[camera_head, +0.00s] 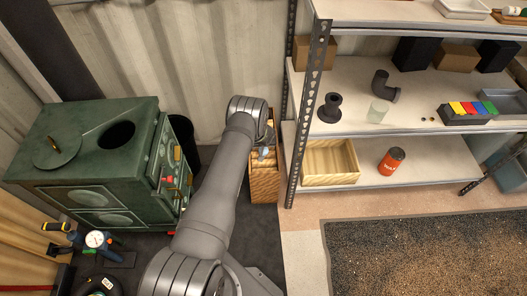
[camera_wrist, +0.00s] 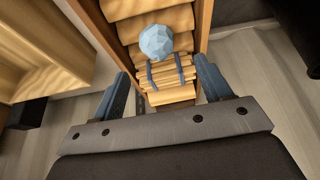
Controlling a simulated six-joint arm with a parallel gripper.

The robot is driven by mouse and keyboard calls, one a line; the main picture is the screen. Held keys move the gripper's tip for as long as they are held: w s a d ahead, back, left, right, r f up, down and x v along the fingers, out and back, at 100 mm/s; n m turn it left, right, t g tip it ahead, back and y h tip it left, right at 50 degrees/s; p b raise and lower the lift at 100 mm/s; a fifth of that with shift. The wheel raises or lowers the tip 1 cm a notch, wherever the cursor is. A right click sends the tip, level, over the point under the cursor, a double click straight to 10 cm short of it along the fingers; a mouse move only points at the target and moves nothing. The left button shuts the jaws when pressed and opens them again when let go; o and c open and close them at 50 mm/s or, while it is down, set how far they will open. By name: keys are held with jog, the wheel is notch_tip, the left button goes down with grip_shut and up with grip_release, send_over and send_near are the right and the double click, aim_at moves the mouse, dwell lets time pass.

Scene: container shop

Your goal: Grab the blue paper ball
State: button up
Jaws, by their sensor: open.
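The blue paper ball (camera_wrist: 156,42) is a pale blue, faceted ball in the wrist view. It rests on wooden pieces inside a narrow wooden crate (camera_wrist: 203,22). My gripper (camera_wrist: 166,78) is open and empty, with its two blue-grey fingers on either side of the crate's near part. The ball lies ahead of the fingertips, roughly midway between them and apart from both. In the head view the wooden crate (camera_head: 264,184) stands at the end of my arm, and a small pale blue patch beside the gripper may be the ball.
A bundle of wood tied with dark straps (camera_wrist: 167,73) lies just nearer than the ball. A green stove (camera_head: 95,160) stands left of my arm. A metal shelf (camera_head: 355,95) stands right, with a wooden box (camera_head: 331,178) and an orange can (camera_head: 391,160) on its lower board.

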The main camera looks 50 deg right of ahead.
jog(key=shift+x, duration=4.05)
jog(key=shift+s, duration=0.15)
jog(key=c, duration=1.1)
